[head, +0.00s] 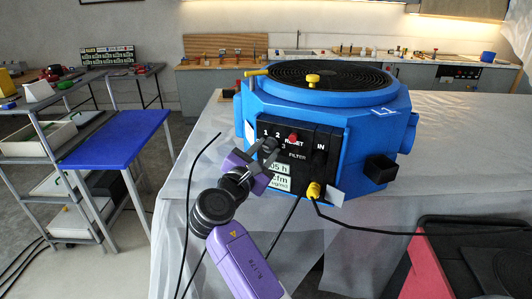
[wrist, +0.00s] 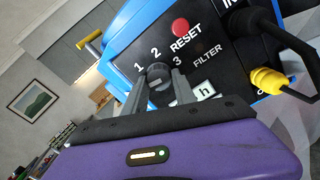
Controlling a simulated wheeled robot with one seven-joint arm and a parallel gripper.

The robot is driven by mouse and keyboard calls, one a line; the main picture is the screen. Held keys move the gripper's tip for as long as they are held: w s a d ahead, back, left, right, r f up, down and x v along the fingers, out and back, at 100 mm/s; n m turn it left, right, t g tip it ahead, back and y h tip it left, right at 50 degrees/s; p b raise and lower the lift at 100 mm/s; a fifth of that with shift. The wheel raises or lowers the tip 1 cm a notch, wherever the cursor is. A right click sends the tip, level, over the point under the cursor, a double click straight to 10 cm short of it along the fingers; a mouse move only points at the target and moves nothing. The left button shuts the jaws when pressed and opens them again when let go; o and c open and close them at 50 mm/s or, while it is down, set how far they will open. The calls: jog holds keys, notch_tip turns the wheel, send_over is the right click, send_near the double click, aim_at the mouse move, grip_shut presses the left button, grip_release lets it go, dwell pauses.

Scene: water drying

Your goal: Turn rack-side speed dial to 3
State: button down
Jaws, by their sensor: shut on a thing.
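The blue air machine (head: 375,133) stands on a sheet-covered surface, with a black control panel (head: 301,165) on its front. The speed dial (wrist: 157,77) is a dark grey knob on that panel, with 1, 2 and 3 printed around it. My gripper (wrist: 156,88) is shut on the dial, one finger on each side; it also shows at the panel in the head view (head: 267,156). The fingers hide parts of the dial, and I cannot tell which number it points at. The red RESET button (wrist: 180,26) is close beside the dial.
A yellow plug (wrist: 266,81) with a black cable sits in the panel's lower right. A blue-topped cart (head: 105,138) stands at left. A black box with red trim (head: 425,265) lies at lower right. The sheeted surface (head: 460,130) right of the machine is clear.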

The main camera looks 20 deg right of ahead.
jog(key=m+b, duration=0.2)
jog(key=m, duration=0.2)
jog(key=shift+f+m, duration=0.1)
jog(key=shift+m, duration=0.2)
jog(key=m+b, duration=0.3)
jog(key=m, duration=0.1)
jog(key=shift+a, duration=0.1)
jog(key=m+b, duration=0.4)
jog(key=m, duration=0.1)
jog(key=m+b, duration=0.3)
jog(key=m, duration=0.1)
jog(key=shift+m+b, duration=0.3)
jog(key=shift+b, duration=0.05)
jog(key=m+b, duration=0.3)
jog(key=shift+m, duration=0.3)
jog(key=m+b, duration=0.3)
jog(key=m, duration=0.1)
jog(key=shift+b, duration=0.4)
jog(key=m+b, duration=0.2)
jog(key=m, duration=0.2)
jog(key=shift+r+b, duration=0.2)
jog(key=shift+b, duration=0.15)
jog(key=shift+s+d+r+m+b, duration=0.1)
jog(key=shift+m+b, duration=0.5)
jog(key=shift+m, duration=0.35)
jog(key=shift+d+m+b, duration=0.1)
jog(key=shift+m+b, duration=0.5)
jog(key=shift+m, duration=0.35)
